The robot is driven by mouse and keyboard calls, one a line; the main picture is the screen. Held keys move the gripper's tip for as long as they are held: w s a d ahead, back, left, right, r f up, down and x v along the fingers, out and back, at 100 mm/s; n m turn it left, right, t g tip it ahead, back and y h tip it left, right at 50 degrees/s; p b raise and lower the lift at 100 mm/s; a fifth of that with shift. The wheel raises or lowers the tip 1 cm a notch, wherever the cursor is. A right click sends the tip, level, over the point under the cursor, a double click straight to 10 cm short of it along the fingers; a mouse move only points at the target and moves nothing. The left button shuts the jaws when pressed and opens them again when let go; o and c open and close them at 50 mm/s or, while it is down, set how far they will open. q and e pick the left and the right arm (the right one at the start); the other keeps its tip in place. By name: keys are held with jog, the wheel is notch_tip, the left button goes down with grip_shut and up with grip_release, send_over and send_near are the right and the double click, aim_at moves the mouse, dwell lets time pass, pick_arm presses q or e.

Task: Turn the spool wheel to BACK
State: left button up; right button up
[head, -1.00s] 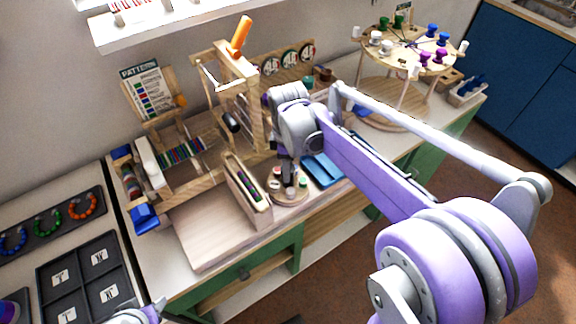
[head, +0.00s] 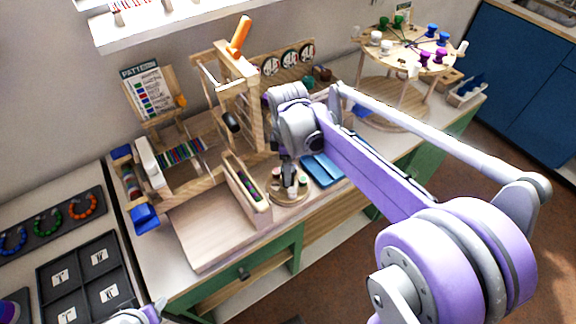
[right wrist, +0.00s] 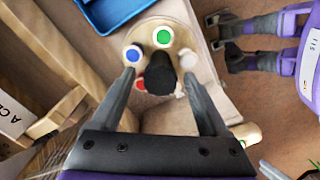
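The spool wheel is a round wooden disc (head: 286,201) with coloured spools, standing at the front of the bench beside the bead box. In the right wrist view the wheel (right wrist: 182,42) shows blue (right wrist: 133,53), green (right wrist: 163,37), white (right wrist: 188,59) and red (right wrist: 141,84) spools around a black knob (right wrist: 160,74). My right gripper (head: 288,182) is over the wheel. Its open fingers (right wrist: 160,80) are on either side of the knob; contact is unclear. Any BACK mark is not readable. My left gripper (right wrist: 235,44) is apart from the wheel, its fingers apart.
A blue tray (head: 322,170) lies right of the wheel. A wooden box of beads (head: 246,193) stands close on its left, with a pale board (head: 205,228) beyond. A wooden frame with an orange handle (head: 239,36) rises behind. A carousel (head: 405,47) stands at the back right.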

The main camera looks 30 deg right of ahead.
notch_tip(320, 180, up, 11)
jog(key=shift+p, duration=0.4)
jog(key=shift+f, duration=0.1)
dwell(0.6)
jog(key=s+a+f+m+t, duration=0.2)
jog(key=s+a+f+m, duration=0.1)
jog(key=s+f+m, duration=0.3)
jog(key=s+a+f+m+t, duration=0.3)
jog(key=s+a+f+m, duration=0.1)
jog(key=s, duration=0.5)
notch_tip(320, 180, down, 2)
jog(key=shift+s+m+p, duration=0.15)
jog(key=shift+m+p, duration=0.25)
jog(key=shift+m, duration=0.5)
